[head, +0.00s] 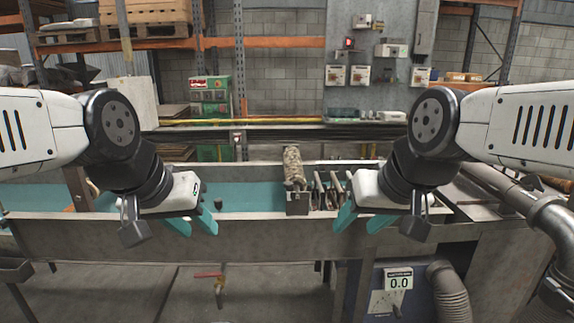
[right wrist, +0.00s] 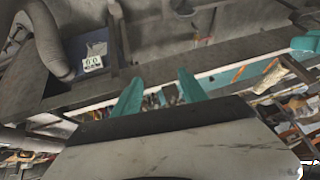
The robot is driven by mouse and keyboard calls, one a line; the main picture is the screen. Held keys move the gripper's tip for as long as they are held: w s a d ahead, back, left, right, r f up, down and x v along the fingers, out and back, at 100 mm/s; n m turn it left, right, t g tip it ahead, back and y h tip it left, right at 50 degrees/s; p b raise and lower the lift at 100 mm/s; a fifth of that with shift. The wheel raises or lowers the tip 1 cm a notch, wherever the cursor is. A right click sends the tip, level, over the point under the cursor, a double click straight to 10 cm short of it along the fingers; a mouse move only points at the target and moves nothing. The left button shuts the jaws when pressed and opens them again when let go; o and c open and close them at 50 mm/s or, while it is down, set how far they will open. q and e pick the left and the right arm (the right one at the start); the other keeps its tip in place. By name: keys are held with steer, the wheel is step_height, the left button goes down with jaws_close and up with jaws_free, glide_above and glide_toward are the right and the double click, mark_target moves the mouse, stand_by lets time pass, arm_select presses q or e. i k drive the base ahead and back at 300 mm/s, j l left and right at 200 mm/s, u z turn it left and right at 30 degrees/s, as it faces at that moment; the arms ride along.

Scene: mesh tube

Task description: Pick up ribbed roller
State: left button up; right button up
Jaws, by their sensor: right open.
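A mottled brown, rough-surfaced cylinder (head: 293,168) lies lengthwise on the bench behind a small grey metal block (head: 297,203); it is the most roller-like thing, but its ribs are too small to make out. Several thin dark rods stand or lean right of it (head: 325,190). My left gripper (head: 194,226) is open and empty, left of the cylinder. My right gripper (head: 361,220) is open and empty, right of the rods and nearer to me. Its teal fingers show apart in the right wrist view (right wrist: 158,92), with no roller clearly visible between them.
The teal bench surface (head: 250,197) is mostly clear left of the cylinder, with a small dark knob (head: 218,204) on it. A grey metal front rail (head: 270,240) runs along the near edge. A box with a 0.0 display (head: 398,282) and a hose are below right.

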mark_target(293, 171)
steer(key=i+j+u, duration=0.1)
steer(key=i+u, duration=0.4)
steer(key=i, duration=0.5)
